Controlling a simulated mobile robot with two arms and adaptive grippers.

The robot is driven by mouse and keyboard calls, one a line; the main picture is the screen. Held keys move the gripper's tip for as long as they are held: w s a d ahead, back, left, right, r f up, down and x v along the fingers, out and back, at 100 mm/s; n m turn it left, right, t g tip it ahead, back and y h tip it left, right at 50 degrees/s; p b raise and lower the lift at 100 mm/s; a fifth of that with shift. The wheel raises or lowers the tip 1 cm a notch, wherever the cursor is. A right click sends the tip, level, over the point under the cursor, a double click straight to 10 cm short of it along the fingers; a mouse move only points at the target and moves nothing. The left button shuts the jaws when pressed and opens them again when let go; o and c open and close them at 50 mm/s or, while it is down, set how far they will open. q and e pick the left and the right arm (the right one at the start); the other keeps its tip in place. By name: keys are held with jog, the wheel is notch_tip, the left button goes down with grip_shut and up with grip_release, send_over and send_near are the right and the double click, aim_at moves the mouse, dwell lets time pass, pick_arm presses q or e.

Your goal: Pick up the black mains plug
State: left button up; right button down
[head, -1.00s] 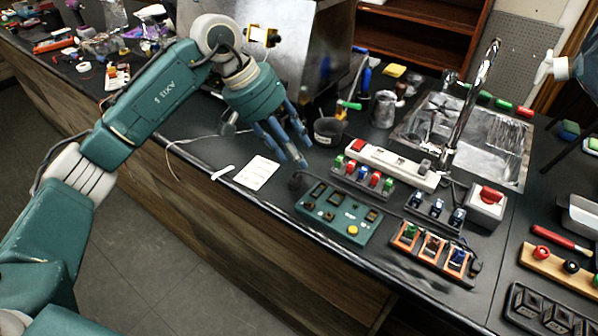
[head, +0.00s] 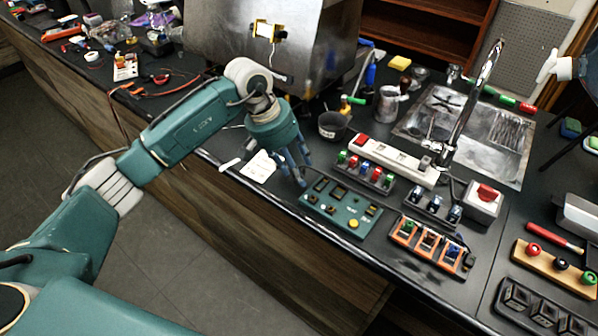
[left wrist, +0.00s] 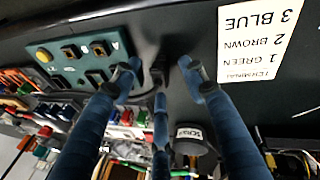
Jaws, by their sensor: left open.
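My left gripper (head: 293,178) is open and points down over the bench, beside the left end of the green terminal board (head: 342,206). In the left wrist view its blue fingers (left wrist: 158,78) are spread around a small black object (left wrist: 158,70), which looks like the black mains plug. The object lies on the dark benchtop between the green board and the white card, and the fingers do not visibly grip it. In the head view the gripper's fingers mostly hide that spot.
The white card (head: 259,168) with wiring colours lies left of the gripper. A dark cup (head: 332,126) stands behind it. A white power strip (head: 405,164), switch blocks and an orange terminal block (head: 427,240) crowd the right. The bench's front edge is close.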

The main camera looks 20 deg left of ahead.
pick_arm(q)
jog(key=shift+f, duration=0.1)
jog(key=c, duration=1)
grip_shut()
pick_arm(e)
jog(key=shift+a, duration=0.25)
